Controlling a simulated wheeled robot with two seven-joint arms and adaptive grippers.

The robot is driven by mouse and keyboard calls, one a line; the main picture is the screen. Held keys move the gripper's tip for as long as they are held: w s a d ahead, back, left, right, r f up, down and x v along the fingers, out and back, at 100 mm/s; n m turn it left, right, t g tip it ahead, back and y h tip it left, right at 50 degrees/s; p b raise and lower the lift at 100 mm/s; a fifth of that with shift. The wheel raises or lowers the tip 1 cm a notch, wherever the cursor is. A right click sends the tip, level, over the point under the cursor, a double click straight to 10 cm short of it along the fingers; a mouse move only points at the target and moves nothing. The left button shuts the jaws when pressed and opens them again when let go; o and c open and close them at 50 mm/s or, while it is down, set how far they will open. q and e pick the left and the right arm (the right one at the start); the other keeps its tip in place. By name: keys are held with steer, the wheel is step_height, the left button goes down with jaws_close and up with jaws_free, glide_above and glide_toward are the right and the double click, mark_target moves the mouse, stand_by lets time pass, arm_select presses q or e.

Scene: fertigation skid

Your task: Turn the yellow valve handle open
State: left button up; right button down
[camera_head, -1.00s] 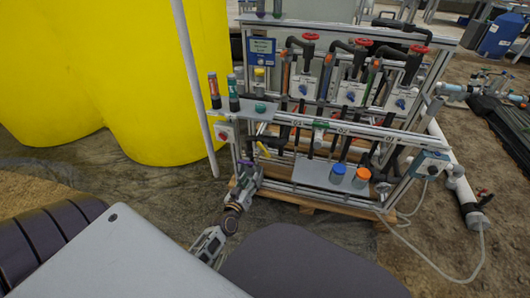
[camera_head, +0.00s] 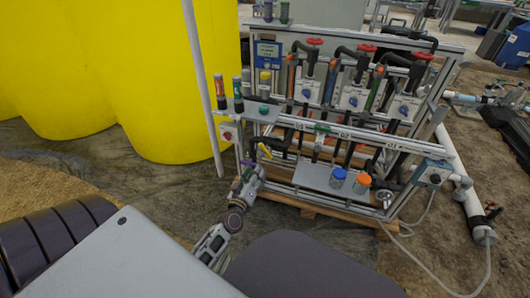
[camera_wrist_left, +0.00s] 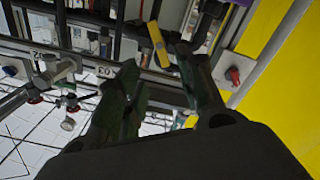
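The yellow valve handle (camera_head: 265,151) is a small bar at the lower left of the pipe skid, tilted down to the right. It also shows in the left wrist view (camera_wrist_left: 158,44), just beyond the fingers. My left gripper (camera_head: 251,172) is just below and left of the handle in the head view. In the left wrist view its two dark fingers (camera_wrist_left: 161,78) are spread apart with nothing between them. The handle lies ahead of the gap and looks apart from the fingers. My right gripper is not in view.
The skid's metal frame (camera_head: 350,133) and pipes crowd close around the handle. A red knob on a grey box (camera_head: 228,134) is to its left. Large yellow tanks (camera_head: 150,80) stand on the left. Two jars, one orange-capped (camera_head: 362,180), stand on a lower shelf.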

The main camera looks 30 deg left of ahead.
mark_target(265, 151)
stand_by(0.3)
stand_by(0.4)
